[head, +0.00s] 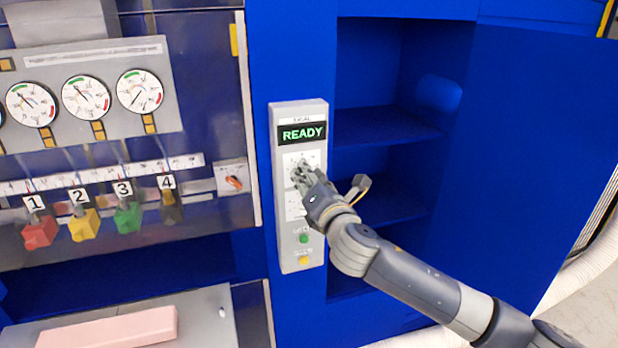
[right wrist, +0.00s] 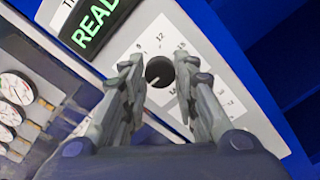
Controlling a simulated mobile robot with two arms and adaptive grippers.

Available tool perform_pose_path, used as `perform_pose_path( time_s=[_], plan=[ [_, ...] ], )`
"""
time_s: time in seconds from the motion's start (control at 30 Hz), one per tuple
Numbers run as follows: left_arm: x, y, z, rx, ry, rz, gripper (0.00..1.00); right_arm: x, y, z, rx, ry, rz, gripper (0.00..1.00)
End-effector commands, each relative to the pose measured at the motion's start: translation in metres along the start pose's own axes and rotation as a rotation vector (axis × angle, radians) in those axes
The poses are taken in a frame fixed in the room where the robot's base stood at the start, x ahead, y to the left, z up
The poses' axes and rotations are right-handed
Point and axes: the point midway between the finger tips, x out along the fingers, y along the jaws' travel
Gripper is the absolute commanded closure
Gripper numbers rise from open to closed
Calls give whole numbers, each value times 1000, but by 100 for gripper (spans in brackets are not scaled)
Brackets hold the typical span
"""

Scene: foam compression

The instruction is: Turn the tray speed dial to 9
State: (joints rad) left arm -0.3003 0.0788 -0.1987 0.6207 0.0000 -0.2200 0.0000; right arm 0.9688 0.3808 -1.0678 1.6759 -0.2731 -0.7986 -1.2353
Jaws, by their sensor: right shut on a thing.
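The control panel (head: 284,239) is a tall grey box on the blue cabinet, with a green READY display (head: 302,133). In the right wrist view, the speed dial (right wrist: 159,71) is a round black knob with a white pointer mark toward the lower left. A printed white scale (right wrist: 153,45) surrounds it; 12 reads near its top, other numbers are small. My right gripper (head: 303,174) is at the upper dial plate, its two fingers on either side of the knob and shut on it. It hides the knob in the head view. My left gripper is out of view.
Below the gripper are a green button (head: 303,239) and a yellow button (head: 303,260). Left are pressure gauges (head: 86,96) and numbered coloured blocks (head: 84,226). A pink foam slab (head: 110,329) lies at lower left. Open blue shelves (head: 385,125) are right of the panel.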

Motion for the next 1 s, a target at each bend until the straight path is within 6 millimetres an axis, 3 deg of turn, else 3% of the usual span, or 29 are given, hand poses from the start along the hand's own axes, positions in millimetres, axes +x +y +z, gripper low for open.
perform_pose_path(
  time_s=[0.27,1.0],
  plan=[
    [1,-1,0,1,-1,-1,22,0,-1,-1,178,1,-2,96],
    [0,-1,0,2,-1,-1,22,0,-1,-2,879,1,-3,96]
  ],
)
